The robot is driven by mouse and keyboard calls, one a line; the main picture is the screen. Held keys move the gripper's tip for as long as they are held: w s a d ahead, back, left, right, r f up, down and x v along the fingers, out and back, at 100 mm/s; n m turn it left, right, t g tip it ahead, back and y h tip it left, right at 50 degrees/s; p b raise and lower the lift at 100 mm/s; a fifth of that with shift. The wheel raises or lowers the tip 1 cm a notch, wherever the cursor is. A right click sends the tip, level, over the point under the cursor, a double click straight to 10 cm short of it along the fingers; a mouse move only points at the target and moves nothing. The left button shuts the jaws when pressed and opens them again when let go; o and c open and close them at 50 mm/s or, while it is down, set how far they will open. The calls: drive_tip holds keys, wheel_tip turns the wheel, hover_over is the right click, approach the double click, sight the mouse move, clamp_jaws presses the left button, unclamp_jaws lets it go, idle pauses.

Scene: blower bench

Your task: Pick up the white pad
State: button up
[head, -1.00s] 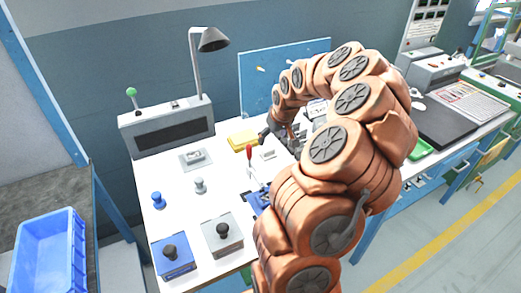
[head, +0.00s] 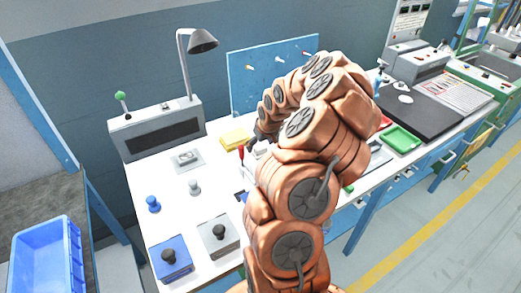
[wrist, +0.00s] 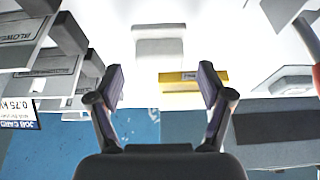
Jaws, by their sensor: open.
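A small pale block, which looks like the white pad (wrist: 159,47), lies beyond my fingertips, near the top of the wrist view. In the head view the white pad (head: 262,148) is on the white bench, partly hidden by my arm. My gripper (wrist: 161,84) is open, with its two fingers apart and nothing between them. In the head view only a dark part of it shows beside my arm. A yellow pad (wrist: 193,79) with a label lies near the right finger in the wrist view; the yellow pad also shows in the head view (head: 235,137).
A red-handled tool (head: 241,156) stands close to my gripper. A grey control box (head: 157,128) and a lamp (head: 202,42) stand behind. A blue pegboard (head: 245,85) is at the back. Blue and grey knobbed blocks occupy the front left.

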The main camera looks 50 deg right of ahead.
drive_tip(key=shift+x, duration=0.95)
drive_tip(key=shift+c, duration=0.4)
drive_tip(key=c, duration=1.1)
drive_tip(key=shift+o, duration=0.2)
drive_tip(key=shift+r+b, duration=0.7)
drive_tip(key=shift+r, duration=0.95)
drive_tip(key=s+a+b, duration=0.1)
drive_tip(key=s+a, duration=0.1)
drive_tip(key=s, duration=0.2)
drive_tip(key=s+a+r+b, duration=0.1)
drive_tip(key=s+a+b, duration=0.1)
drive_tip(key=s, duration=0.3)
drive_tip(key=s+a+b, duration=0.2)
drive_tip(key=s+a, duration=0.1)
drive_tip(key=s, duration=0.2)
drive_tip(key=shift+s+a+r, duration=0.1)
drive_tip(key=shift+a+r, duration=0.2)
drive_tip(key=shift+r, duration=0.05)
